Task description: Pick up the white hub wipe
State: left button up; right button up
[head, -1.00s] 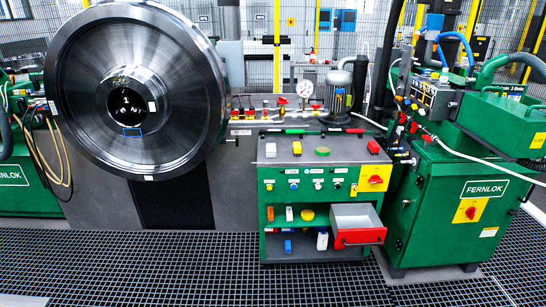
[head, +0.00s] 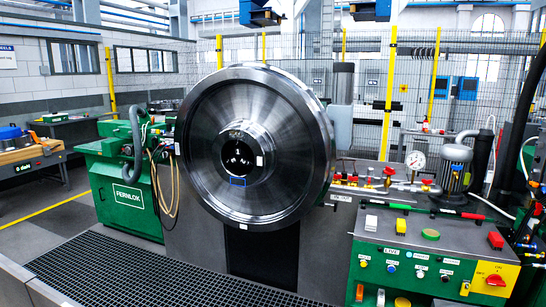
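No thing in view can be named for certain as the white hub wipe. A small white patch (head: 259,161) shows on the hub face of the large steel wheel (head: 285,120). The wheel stands upright, with a dark bore and a blue outlined square below it. Neither of my grippers is in view.
A green FERNLOK machine (head: 127,205) stands left of the wheel. Dark floor grating (head: 150,275) lies open in front.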

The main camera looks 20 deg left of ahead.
aim_at(371, 221)
jog(key=i+j+z, duration=0.1)
jog(key=i+z, duration=0.15)
jog(key=i, duration=0.3)
jog(key=i+j+z, duration=0.3)
jog(key=i, duration=0.25)
jog(key=i+l, duration=0.05)
jog(key=l, duration=0.05)
